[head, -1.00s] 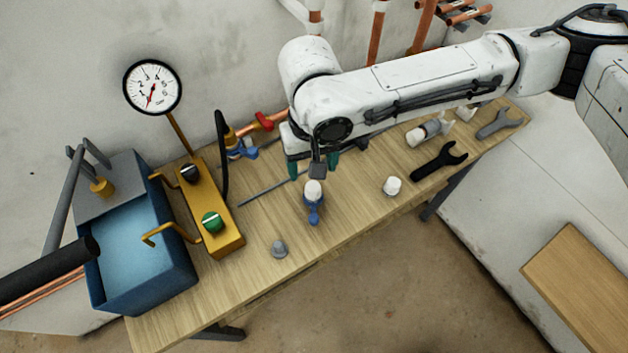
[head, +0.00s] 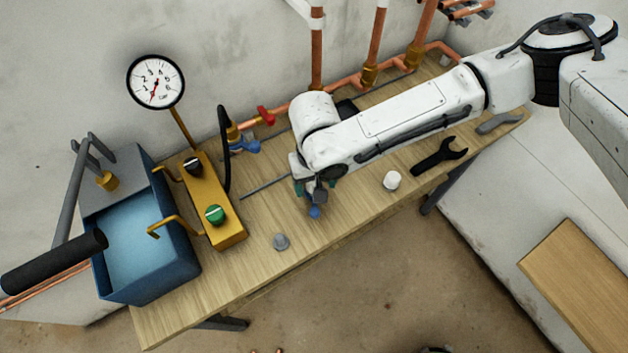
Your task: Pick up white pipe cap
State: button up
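A small white cap (head: 391,180) stands on the wooden workbench (head: 262,266), right of my gripper and apart from it. My gripper (head: 314,192) is low over the bench, with its green-tipped fingers apart. It is over a blue fitting (head: 314,211), whose lower end shows below the fingers. The fitting's white top is hidden by my gripper, so I cannot tell whether the fingers touch it. A small grey cap (head: 281,241) stands on the bench to the lower left.
A blue tank pump (head: 150,280) with gauge (head: 156,82) and yellow manifold (head: 228,236) fills the bench's left. Copper pipes (head: 375,42) rise behind my arm. A black wrench (head: 439,156) and grey wrench (head: 498,122) lie right. The front bench between the caps is clear.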

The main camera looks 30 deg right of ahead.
jog(key=c, duration=1.1)
jog(key=shift+r, duration=0.1)
